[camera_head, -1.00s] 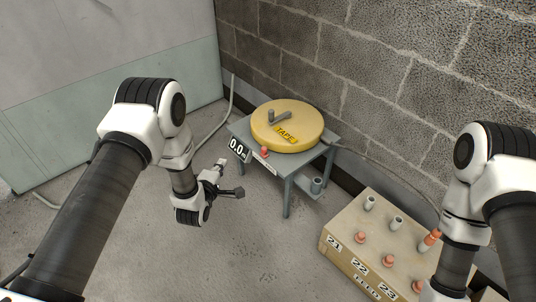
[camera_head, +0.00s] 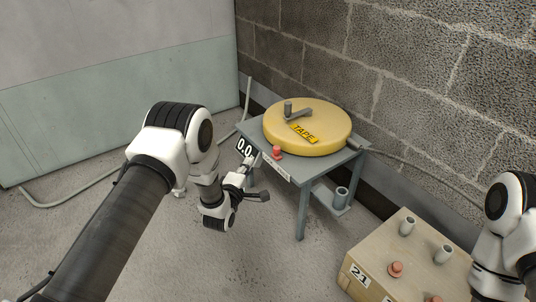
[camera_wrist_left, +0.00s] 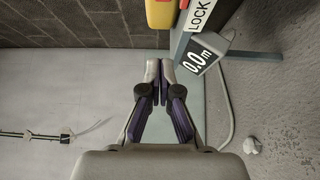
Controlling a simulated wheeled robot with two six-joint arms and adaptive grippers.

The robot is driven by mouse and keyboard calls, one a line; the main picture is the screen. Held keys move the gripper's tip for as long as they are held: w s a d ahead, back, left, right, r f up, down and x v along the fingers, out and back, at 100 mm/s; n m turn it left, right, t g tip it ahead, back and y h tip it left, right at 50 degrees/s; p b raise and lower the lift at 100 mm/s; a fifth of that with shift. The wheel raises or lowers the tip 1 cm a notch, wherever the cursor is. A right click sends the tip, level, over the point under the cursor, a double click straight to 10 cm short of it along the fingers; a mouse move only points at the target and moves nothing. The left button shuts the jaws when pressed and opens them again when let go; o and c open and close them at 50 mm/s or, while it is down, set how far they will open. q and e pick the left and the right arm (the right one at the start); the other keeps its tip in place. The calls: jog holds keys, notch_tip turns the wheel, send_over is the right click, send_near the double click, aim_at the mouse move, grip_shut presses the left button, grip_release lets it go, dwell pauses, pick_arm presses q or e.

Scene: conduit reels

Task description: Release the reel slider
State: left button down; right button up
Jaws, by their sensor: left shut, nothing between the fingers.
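The yellow tape reel (camera_head: 310,125) with a grey crank on top sits on a small grey table (camera_head: 308,182). A red knob (camera_head: 277,152), which looks like the slider, stands at the table's front edge by a white label strip (camera_head: 275,167). In the left wrist view the label reads LOCK (camera_wrist_left: 201,14), and a bit of red (camera_wrist_left: 184,4) shows at the top edge. My left gripper (camera_head: 250,161) is shut and empty, close below the 0.0 display and left of the knob, apart from it. Its fingertips (camera_wrist_left: 160,66) are together in the wrist view. My right gripper is out of view.
The 0.0 m display (camera_head: 244,147) hangs at the table's left corner. A grey cup (camera_head: 341,196) stands on the lower shelf. A wooden box (camera_head: 375,252) with numbered pegs stands at lower right.

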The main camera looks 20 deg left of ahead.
aim_at(276, 152)
pick_arm(q)
jog(key=shift+w, duration=0.1)
jog(key=w+d+b, duration=0.4)
jog(key=w+b, duration=0.4)
jog(key=shift+w, duration=0.25)
